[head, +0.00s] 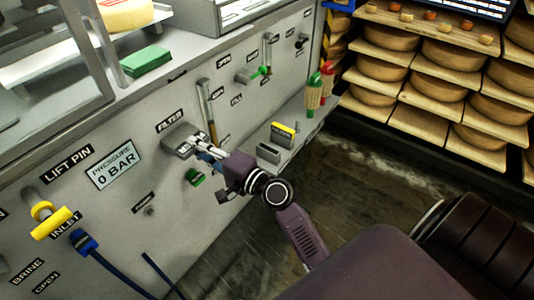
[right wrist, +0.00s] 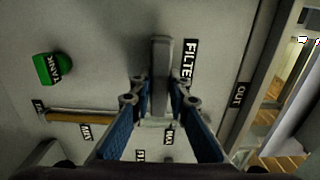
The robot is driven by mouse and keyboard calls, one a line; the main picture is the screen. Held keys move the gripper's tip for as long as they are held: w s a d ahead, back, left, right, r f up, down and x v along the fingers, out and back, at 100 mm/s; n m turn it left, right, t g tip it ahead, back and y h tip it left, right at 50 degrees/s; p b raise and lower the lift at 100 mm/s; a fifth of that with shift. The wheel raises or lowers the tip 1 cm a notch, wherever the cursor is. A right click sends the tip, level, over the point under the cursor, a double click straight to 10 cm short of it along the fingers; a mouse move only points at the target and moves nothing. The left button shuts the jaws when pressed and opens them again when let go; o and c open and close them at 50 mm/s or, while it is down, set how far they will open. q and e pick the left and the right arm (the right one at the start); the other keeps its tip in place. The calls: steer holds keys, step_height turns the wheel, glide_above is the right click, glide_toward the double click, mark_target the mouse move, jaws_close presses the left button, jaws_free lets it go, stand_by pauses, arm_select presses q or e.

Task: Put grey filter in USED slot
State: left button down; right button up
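The grey filter (head: 178,138) sits in the machine's front panel below the FILTER label. Its narrow grey bar also shows in the right wrist view (right wrist: 161,70). My right gripper (head: 204,147) is at the filter. In the right wrist view its open fingers (right wrist: 160,91) stand either side of the bar, with a small gap showing on each side. A grey slotted holder (head: 268,154) stands on the side ledge. My left gripper is out of view.
A green handle (head: 194,178) sticks out just below the filter. A yellow lift-pin handle (head: 50,220) and blue inlet hose (head: 85,242) are at left. Cheese shelves (head: 425,120) stand at the back right.

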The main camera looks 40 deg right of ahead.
jaws_close()
steer(key=shift+s, duration=0.1)
